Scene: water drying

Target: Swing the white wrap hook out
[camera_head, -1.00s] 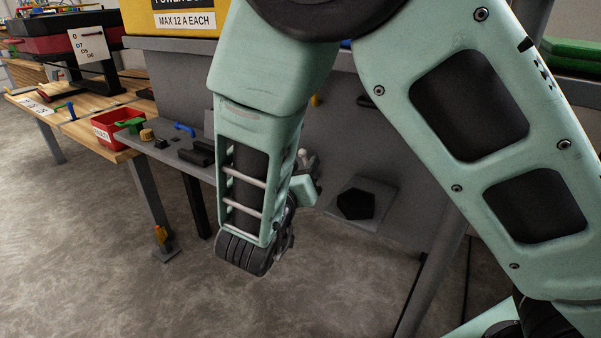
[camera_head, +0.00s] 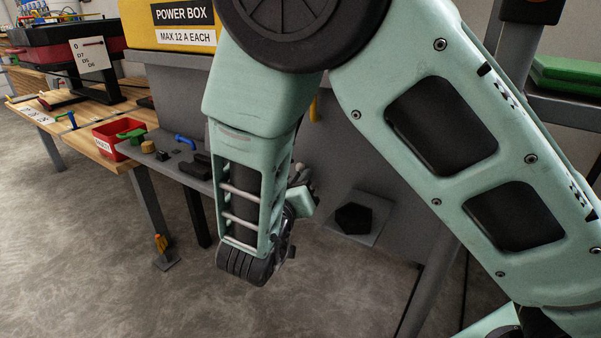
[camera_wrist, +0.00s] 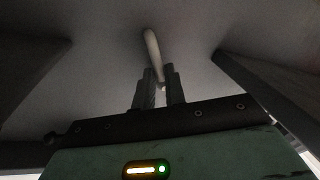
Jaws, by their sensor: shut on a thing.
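The white wrap hook (camera_wrist: 151,45) shows in the wrist view as a pale, slim bar against a grey surface. Its lower end lies between the two fingers of my gripper (camera_wrist: 160,85), which are shut on it. The bar leans slightly, its upper end up and to the left. In the head view my arm covers the hook and the fingers, so neither can be made out there.
A yellow power box (camera_head: 172,24) stands on a grey cabinet behind my arm. At left, a wooden bench (camera_head: 95,135) holds a red bin (camera_head: 112,147). A dark pentagonal piece (camera_head: 353,219) sits on the grey panel at right.

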